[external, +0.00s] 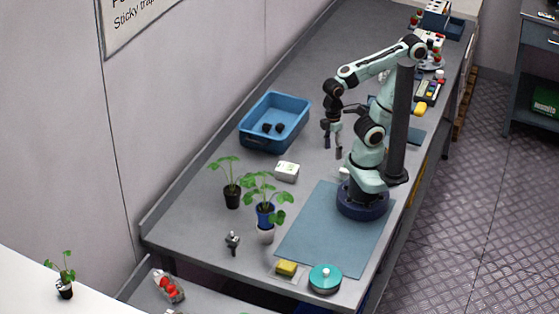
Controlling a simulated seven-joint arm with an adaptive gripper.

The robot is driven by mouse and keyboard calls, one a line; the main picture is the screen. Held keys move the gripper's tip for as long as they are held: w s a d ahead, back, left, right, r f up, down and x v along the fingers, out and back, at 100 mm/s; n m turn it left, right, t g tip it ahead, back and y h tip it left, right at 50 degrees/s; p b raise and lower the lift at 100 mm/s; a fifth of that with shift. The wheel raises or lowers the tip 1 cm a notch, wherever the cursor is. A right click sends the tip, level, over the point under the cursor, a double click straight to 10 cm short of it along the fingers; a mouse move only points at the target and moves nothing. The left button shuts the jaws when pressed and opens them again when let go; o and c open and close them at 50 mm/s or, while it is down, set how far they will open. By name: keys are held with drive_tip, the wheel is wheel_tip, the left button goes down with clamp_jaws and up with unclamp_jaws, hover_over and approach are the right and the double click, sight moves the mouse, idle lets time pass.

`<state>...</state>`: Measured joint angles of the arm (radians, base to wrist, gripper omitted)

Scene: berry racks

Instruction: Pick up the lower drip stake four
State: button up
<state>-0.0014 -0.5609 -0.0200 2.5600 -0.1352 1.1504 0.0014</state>
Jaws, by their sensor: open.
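My gripper (333,153) is open and points down over the grey bench, right of the blue tub (290,108). I see nothing between its fingers. I cannot pick out any drip stake for sure at this size. Two small dark objects (272,128) lie inside the tub, too small to identify. Two potted plants stand on the bench, one in a black pot (232,196) and one in a blue pot (265,215). Any stakes in those pots are too small to see or hidden by leaves.
A white box (287,171) lies between the tub and my base. A blue-grey mat (318,246) lies in front, with a yellow sponge (286,269) and a teal round container (325,279) near the front edge. A small grey object (233,242) stands front left.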

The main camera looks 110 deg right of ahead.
drive_tip(key=shift+o, duration=0.3)
idle(0.5)
drive_tip(key=w+r+m+t, duration=0.2)
drive_tip(key=w+r+m, duration=0.2)
drive_tip(key=w, duration=0.3)
drive_tip(key=w+r+m+t, duration=0.1)
drive_tip(key=w+r+m, duration=0.3)
drive_tip(key=w, duration=0.3)
drive_tip(key=m+g, duration=0.1)
drive_tip(key=m, duration=0.2)
hover_over(232, 238)
drive_tip(key=w+d, duration=0.1)
wheel_tip(232, 238, down, 13)
drive_tip(key=shift+g+h, duration=0.4)
drive_tip(key=shift+g, duration=0.5)
drive_tip(key=f, duration=0.9)
drive_tip(key=s+a+f, duration=0.1)
drive_tip(key=f, duration=0.4)
drive_tip(key=shift+f, duration=0.35)
